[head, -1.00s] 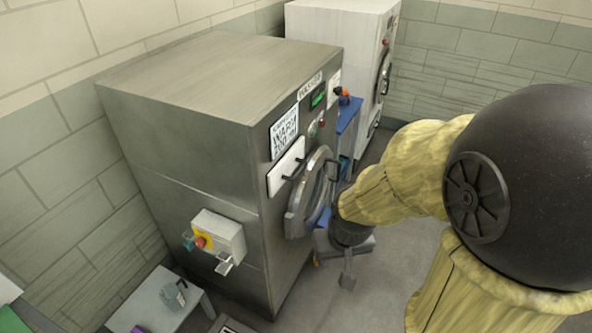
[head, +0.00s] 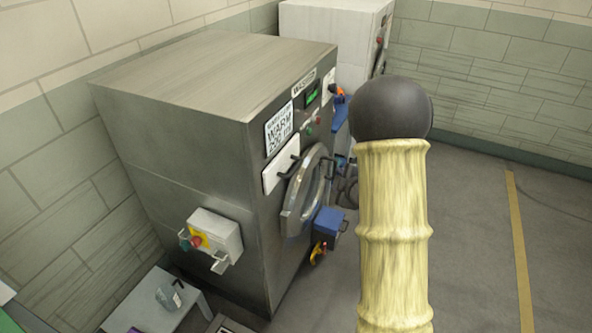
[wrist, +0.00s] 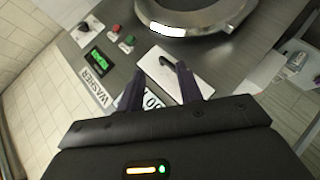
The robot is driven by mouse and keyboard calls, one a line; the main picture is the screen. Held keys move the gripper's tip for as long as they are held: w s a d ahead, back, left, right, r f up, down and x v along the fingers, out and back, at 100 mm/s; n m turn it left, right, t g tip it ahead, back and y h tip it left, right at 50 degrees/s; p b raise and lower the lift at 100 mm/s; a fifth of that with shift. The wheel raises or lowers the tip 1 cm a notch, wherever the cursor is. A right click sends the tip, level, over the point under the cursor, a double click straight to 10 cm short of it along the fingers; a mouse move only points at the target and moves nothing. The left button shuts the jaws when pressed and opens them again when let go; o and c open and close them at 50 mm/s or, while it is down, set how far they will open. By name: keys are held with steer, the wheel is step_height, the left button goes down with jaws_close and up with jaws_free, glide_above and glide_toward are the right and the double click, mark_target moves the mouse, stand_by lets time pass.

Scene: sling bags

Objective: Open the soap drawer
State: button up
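The soap drawer (head: 281,163) is a white panel with a black handle on the front of the grey washer (head: 217,150), left of the round door. In the wrist view the white drawer front (wrist: 196,76) and its black handle (wrist: 170,64) lie just beyond my fingertips. My gripper (wrist: 160,71) is open, with its two dark fingers apart and nothing between them. The handle shows between the fingertips, nearer the right one. I cannot tell how far off it is. The drawer looks flush with the washer front. In the head view my arm hides most of my gripper.
The round washer door (head: 307,190) is beside the drawer. A grey box with a red button (head: 214,236) sticks out of the washer's side. A white machine (head: 335,45) stands behind. The floor at right is clear.

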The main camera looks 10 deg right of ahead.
mark_target(295, 168)
steer(key=f+n+y, duration=0.1)
steer(key=n+y, duration=0.1)
steer(key=n, duration=0.1)
steer(key=f+n+t+y, duration=0.1)
steer(key=n+y, duration=0.1)
steer(key=n, duration=0.2)
steer(key=w+a+f+n+y, duration=0.1)
steer(key=f+n+y, duration=0.1)
steer(key=n+y, duration=0.1)
steer(key=shift+f+n+t, duration=0.1)
steer(key=shift+n+t, duration=0.2)
steer(key=shift+n, duration=0.1)
steer(key=shift+w, duration=0.15)
steer(key=p+x, duration=0.6)
steer(key=x, duration=1.1)
steer(key=shift+a+f, duration=0.1)
steer(key=shift+f, duration=0.05)
jaws_close()
